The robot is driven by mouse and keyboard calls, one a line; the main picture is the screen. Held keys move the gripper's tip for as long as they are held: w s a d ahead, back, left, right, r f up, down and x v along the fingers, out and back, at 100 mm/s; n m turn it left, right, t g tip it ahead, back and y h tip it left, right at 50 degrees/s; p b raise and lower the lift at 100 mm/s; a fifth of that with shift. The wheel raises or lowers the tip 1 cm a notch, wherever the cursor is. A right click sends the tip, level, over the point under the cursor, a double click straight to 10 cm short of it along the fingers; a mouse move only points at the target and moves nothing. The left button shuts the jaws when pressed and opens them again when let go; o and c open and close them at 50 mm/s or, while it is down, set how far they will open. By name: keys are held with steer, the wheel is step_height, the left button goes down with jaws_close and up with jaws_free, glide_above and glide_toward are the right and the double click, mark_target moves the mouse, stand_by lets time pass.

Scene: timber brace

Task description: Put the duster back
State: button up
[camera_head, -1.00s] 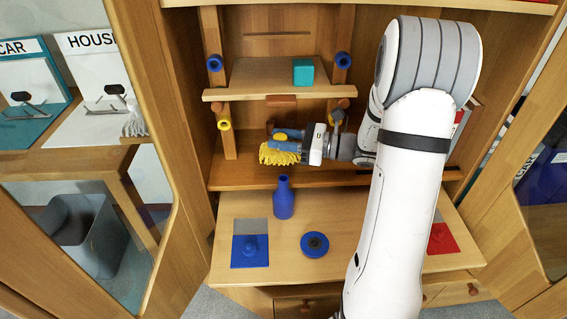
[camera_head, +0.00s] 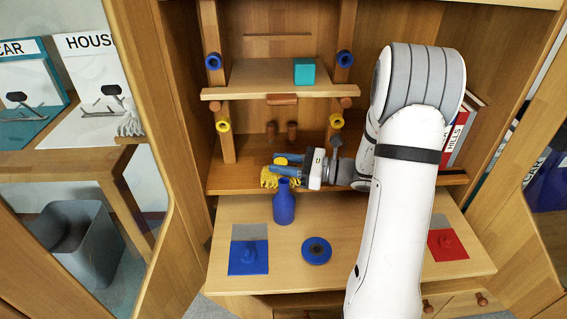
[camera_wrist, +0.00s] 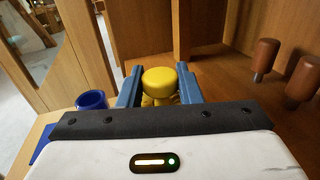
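The duster (camera_head: 268,178) has a yellow fringe and a yellow knob on top. It is at the front left part of the lower cabinet shelf (camera_head: 225,178); I cannot tell whether it touches the shelf. My gripper (camera_head: 283,168) reaches in from the right, its blue fingers on both sides of the knob. In the wrist view the knob (camera_wrist: 159,80) sits closely between the fingertips (camera_wrist: 159,72); the fingers appear shut on it. The fingers and the blue bottle hide part of the fringe.
The blue bottle (camera_head: 284,203) stands just in front of the duster. A blue disc (camera_head: 316,250) lies on the worktop (camera_head: 345,235). Two brown pegs (camera_head: 292,131) stand behind my gripper. An upper shelf (camera_head: 250,93) with a teal cube (camera_head: 304,71) is above.

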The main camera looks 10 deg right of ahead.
steer(key=o, duration=0.4)
steer(key=shift+o, duration=0.2)
steer(key=shift+d+r, duration=0.2)
steer(key=p+v, duration=0.2)
steer(key=v, duration=0.5)
steer(key=shift+s, duration=0.15)
